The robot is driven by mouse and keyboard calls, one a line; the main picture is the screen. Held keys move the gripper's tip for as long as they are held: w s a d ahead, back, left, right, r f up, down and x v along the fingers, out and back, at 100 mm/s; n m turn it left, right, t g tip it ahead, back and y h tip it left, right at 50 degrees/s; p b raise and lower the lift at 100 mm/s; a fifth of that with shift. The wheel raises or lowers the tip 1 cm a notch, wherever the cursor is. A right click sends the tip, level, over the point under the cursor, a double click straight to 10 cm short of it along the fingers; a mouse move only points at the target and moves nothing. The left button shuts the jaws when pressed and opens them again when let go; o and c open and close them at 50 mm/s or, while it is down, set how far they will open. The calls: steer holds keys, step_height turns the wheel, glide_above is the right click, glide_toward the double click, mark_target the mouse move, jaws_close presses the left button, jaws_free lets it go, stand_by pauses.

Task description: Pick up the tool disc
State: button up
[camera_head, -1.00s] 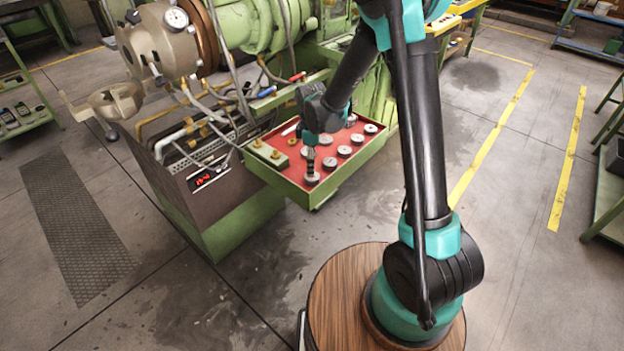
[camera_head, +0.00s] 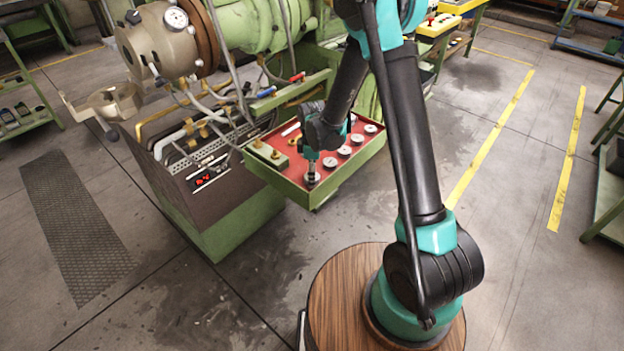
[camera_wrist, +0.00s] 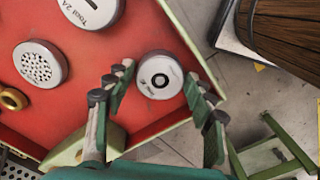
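The tool disc (camera_wrist: 160,77) is a round grey-white disc with a dark ring at its centre. It lies on the red tray floor (camera_wrist: 95,95) near a corner. My gripper (camera_wrist: 160,80) is open, with one finger on each side of the disc; I cannot tell whether they touch it. In the head view, my gripper (camera_head: 311,172) points down over the disc (camera_head: 312,179) at the tray's near corner. Two more discs lie near it in the wrist view: one with many holes (camera_wrist: 40,64) and one with lettering (camera_wrist: 92,10).
The tray's raised green rim (camera_head: 347,182) runs close beside the disc. Several other discs (camera_head: 357,139) stand in rows in the tray. The green extruder (camera_head: 262,25) rises behind, with hoses to the left. A brass-coloured ring (camera_wrist: 13,99) lies at the left of the wrist view.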

steer(key=c, duration=0.8)
steer(key=shift+r, duration=0.1)
steer(key=shift+c, duration=0.2)
